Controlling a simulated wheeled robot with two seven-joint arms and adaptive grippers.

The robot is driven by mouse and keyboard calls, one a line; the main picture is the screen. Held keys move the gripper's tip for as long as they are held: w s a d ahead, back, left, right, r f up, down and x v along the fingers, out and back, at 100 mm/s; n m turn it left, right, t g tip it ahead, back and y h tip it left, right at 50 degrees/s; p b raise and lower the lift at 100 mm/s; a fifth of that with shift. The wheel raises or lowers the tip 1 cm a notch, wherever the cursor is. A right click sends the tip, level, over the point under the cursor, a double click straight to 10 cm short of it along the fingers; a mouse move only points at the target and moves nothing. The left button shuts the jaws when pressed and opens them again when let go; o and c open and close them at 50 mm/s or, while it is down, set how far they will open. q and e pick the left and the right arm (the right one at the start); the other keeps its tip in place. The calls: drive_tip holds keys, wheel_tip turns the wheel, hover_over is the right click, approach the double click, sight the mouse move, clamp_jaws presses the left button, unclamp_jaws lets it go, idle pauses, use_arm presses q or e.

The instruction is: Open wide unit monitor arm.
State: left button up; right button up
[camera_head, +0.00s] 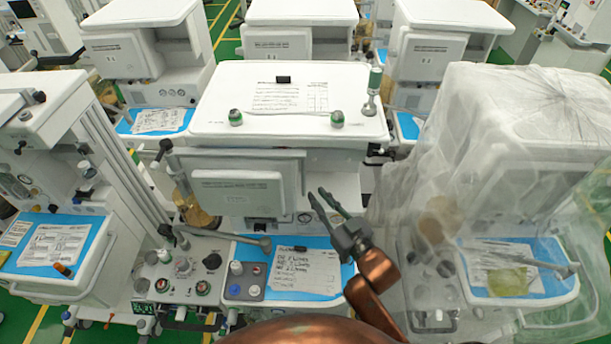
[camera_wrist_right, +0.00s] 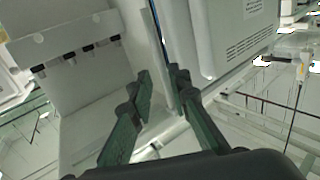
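The wide unit (camera_head: 210,110) stands in the centre of the head view, with a white top. Its monitor (camera_head: 240,190), a flat white and grey panel, hangs across the unit's front below the top. The monitor's supporting arm is mostly hidden behind it. My right gripper (camera_head: 318,194) is just right of the monitor's right edge, above the blue work surface. Its fingers are apart. In the right wrist view the fingers (camera_wrist_right: 160,78) reach toward a thin dark panel edge (camera_wrist_right: 165,40). I cannot tell whether they touch it. My left gripper is not in view.
A blue tray surface (camera_head: 325,245) with a handwritten sheet lies below the gripper. A cart under clear plastic (camera_head: 520,150) stands close on the right. Another cart (camera_head: 60,150) stands at the left, and more carts stand behind.

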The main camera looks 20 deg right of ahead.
drive_tip(key=p+x, duration=0.1)
drive_tip(key=x, duration=0.5)
drive_tip(key=shift+w, duration=0.3)
clamp_jaws()
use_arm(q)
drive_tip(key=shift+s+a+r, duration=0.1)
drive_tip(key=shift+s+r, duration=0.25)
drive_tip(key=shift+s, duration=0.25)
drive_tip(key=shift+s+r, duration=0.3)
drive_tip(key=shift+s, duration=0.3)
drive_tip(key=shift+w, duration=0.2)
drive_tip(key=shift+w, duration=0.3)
use_arm(e)
drive_tip(key=shift+s, duration=0.1)
